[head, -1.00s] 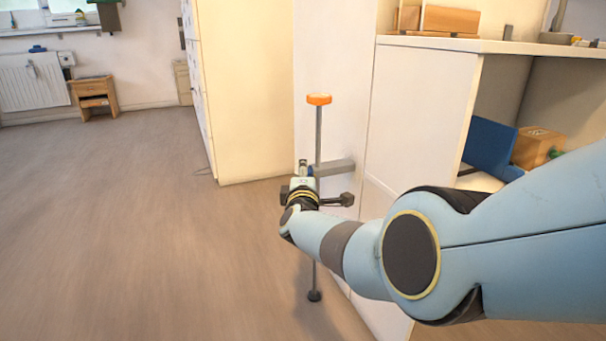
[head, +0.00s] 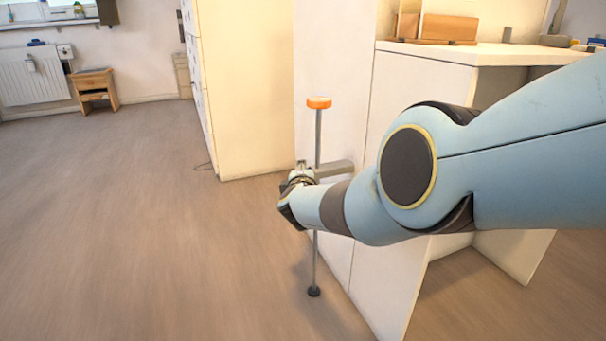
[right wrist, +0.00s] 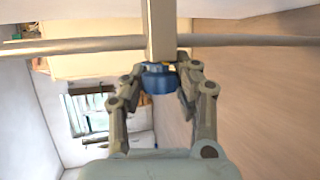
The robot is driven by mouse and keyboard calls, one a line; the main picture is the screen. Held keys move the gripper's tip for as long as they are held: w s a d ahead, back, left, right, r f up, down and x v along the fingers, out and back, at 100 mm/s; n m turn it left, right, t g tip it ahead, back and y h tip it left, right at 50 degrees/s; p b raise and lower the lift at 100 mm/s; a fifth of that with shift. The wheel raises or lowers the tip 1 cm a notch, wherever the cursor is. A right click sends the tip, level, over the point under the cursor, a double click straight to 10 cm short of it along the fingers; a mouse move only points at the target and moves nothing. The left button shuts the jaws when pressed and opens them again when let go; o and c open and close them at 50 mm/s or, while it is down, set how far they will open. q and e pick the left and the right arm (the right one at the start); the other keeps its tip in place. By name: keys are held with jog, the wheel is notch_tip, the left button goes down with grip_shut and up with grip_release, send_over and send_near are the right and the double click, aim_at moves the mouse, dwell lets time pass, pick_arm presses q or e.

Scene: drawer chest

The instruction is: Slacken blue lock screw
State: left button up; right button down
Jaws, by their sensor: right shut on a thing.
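The blue lock screw (right wrist: 158,78) shows in the right wrist view, below the beige bracket arm (right wrist: 161,30) and beside the grey rod. My right gripper (right wrist: 160,72) is shut on the screw, with a finger on either side of it. In the head view the upright grey rod (head: 318,135) has an orange cap (head: 319,103) on top and a dark foot (head: 314,291) at the bottom. My right gripper (head: 299,178) is at the bracket's height there, and my wrist hides the screw. My left gripper is not in view.
A white desk unit (head: 420,110) stands right beside the rod, partly behind my right arm. A cream cabinet (head: 245,90) stands behind to the left. A small wooden stool (head: 93,86) is far left. The floor at the left is clear.

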jog(key=c, duration=0.9)
grip_release()
jog(key=shift+c, duration=0.2)
